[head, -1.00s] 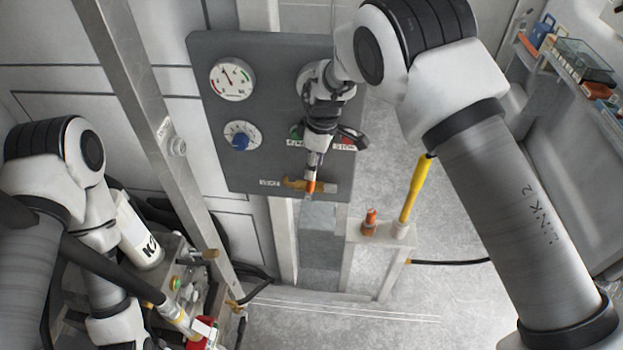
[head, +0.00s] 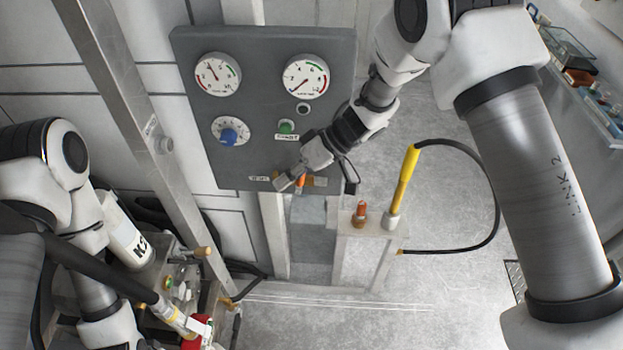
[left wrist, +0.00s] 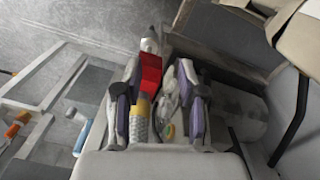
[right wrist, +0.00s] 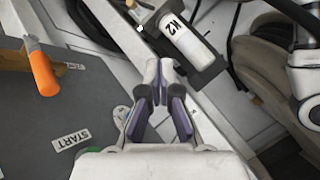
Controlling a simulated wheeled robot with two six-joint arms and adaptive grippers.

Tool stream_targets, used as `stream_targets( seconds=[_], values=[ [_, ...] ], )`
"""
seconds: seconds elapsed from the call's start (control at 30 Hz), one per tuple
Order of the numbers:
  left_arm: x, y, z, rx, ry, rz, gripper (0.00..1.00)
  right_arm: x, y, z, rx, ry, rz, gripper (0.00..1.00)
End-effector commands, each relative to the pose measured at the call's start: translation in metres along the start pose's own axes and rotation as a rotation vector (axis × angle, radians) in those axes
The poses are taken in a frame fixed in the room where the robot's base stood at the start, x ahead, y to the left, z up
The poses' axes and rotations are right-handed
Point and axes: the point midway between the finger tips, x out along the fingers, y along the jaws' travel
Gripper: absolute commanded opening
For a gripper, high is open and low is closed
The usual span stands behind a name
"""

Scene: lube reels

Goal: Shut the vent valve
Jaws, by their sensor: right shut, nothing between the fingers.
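The valve at the panel's lower edge has an orange handle (head: 300,181), partly hidden by my right gripper in the head view. A brass-coloured part (head: 319,182) shows just right of it. In the right wrist view the orange handle (right wrist: 41,70) is at the left, apart from the fingers, angled outward. My right gripper (head: 282,184) is shut and empty, its tips just left of the handle; its fingers also show in the right wrist view (right wrist: 165,66). My left gripper (left wrist: 160,85) has its fingers apart, with a red part (left wrist: 151,72) visible beyond the gap.
A metal upright (head: 135,110) stands left.

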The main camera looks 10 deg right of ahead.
Motion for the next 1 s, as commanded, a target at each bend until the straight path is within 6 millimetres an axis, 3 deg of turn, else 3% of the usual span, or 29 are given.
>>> stream_targets(
  seconds=[0.07,0.2,0.3,0.4,0.53,0.67,1.0],
  values=[
    [0.004,0.0,0.0,0.0,0.0,0.0,0.4,-0.012,0.007,0.011,0.23,0.231,-0.048,0.0],
    [0.009,0.0,0.0,0.0,0.0,0.0,0.4,-0.049,0.045,0.045,0.664,0.606,-0.016,0.0],
    [0.014,0.0,0.0,0.001,0.0,0.0,0.4,-0.07,0.072,0.094,0.981,0.777,0.031,0.0],
    [0.016,0.0,0.0,0.001,0.0,0.0,0.4,-0.077,0.079,0.119,1.093,0.817,0.024,0.0],
    [0.015,0.0,0.0,0.001,0.0,0.0,0.4,-0.077,0.087,0.122,1.114,0.831,0.022,0.0],
    [0.01,0.0,0.0,0.0,0.0,0.0,0.4,-0.067,0.092,0.112,1.109,0.826,0.025,0.0],
    [-0.015,0.0,0.0,0.0,0.0,0.0,0.4,-0.016,0.119,0.069,1.107,0.825,0.022,0.0]
  ],
)
